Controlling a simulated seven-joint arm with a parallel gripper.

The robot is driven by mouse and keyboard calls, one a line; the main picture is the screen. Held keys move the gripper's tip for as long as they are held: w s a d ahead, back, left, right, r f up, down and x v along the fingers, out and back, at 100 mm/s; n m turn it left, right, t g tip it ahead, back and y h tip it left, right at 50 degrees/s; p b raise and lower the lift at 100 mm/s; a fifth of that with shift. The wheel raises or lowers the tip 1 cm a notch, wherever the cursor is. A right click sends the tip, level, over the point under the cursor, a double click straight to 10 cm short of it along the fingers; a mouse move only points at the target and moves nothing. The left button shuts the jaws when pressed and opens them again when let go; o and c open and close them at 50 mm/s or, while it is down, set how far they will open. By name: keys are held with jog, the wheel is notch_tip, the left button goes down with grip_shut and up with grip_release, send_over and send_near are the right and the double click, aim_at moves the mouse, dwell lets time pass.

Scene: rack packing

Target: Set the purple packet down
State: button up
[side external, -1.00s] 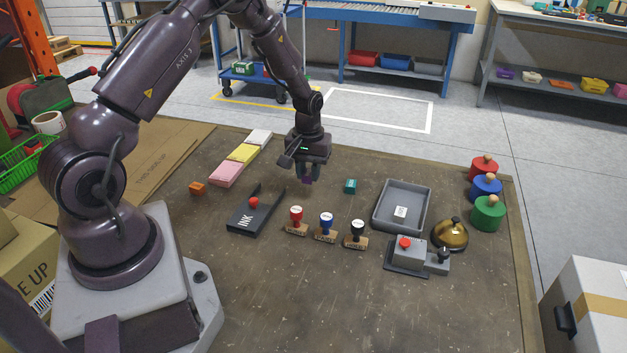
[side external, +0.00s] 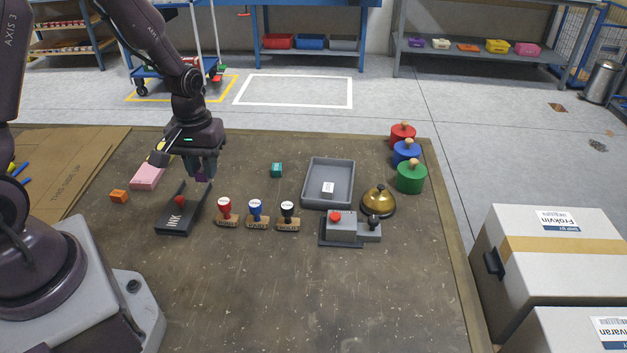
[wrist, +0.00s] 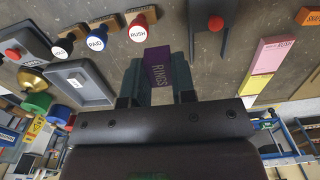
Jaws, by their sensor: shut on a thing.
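The purple packet (wrist: 158,68), marked RINGS, stands out between my fingers in the wrist view. My gripper (wrist: 156,82) is shut on it, with one grey-green finger on each side. In the side external view my gripper (side external: 202,170) points down behind the black ink tray, and a bit of the purple packet (side external: 204,179) shows below it. I cannot tell whether the packet touches the table (side external: 270,290).
The ink tray (side external: 174,222) with a red knob is close in front. Red, blue and black stamps (side external: 256,213) stand to its right. A pink pad (side external: 147,177) lies left.

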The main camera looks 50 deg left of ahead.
jog(key=w+d+n, duration=0.3)
jog(key=w+n, duration=0.1)
jog(key=w, duration=0.3)
jog(key=n, duration=1.3)
send_over(319, 177)
jog(key=f, duration=0.7)
jog(key=shift+s+f, duration=0.3)
jog(key=shift+s, duration=0.1)
jog(key=shift+w+f, duration=0.25)
jog(key=shift+f, duration=0.1)
jog(key=shift+w+f, duration=0.15)
jog(key=shift+f, duration=1.45)
